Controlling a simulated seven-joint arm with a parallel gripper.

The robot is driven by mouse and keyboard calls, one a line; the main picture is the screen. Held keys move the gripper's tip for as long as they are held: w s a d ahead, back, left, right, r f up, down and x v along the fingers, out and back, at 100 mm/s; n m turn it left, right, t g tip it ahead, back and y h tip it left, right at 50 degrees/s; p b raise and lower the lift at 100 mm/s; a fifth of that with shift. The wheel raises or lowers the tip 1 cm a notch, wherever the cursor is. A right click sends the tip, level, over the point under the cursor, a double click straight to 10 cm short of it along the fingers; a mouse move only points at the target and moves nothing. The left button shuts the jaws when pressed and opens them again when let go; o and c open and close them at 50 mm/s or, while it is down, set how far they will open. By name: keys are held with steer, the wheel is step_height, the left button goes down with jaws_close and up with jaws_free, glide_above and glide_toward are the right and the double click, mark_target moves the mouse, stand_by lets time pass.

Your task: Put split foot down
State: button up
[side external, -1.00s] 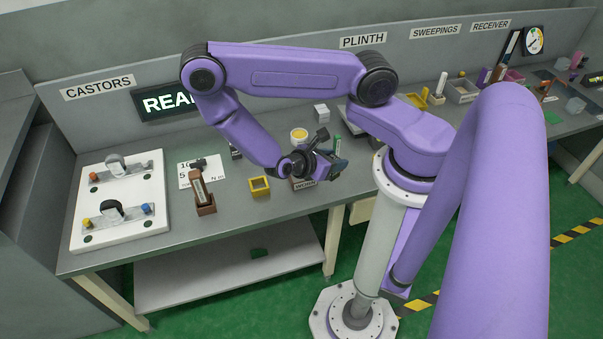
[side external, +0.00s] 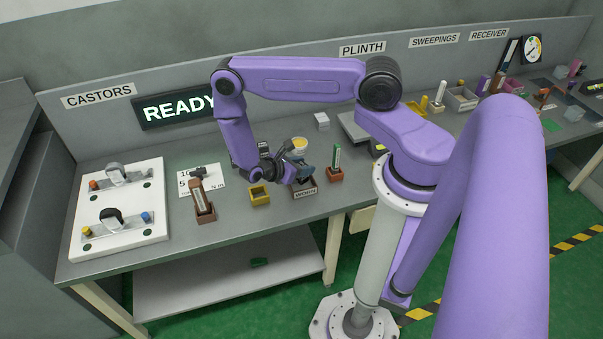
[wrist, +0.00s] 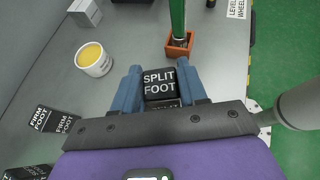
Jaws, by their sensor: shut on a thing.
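The split foot (wrist: 159,84) is a small black block with white "SPLIT FOOT" lettering in the wrist view. My gripper (wrist: 160,75) has its two blue fingers on either side of the block and is shut on it. In the side external view, my gripper (side external: 299,172) points down at the dark tray marked "WORK" (side external: 304,192). The block is too small to make out there. I cannot tell whether it is touching a surface beneath it.
A red-brown holder with a green upright piece (wrist: 181,44) is just beyond the fingers. A yellow-topped white cup (wrist: 94,59) stands to the left. Black "FIRM FOOT" blocks (wrist: 42,119) lie at lower left. A yellow square holder (side external: 260,196) sits left of the tray.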

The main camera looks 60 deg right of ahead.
steer(key=shift+w+f, duration=0.1)
steer(key=shift+f, duration=1.55)
steer(key=o, duration=1.1)
steer(key=shift+f, duration=0.15)
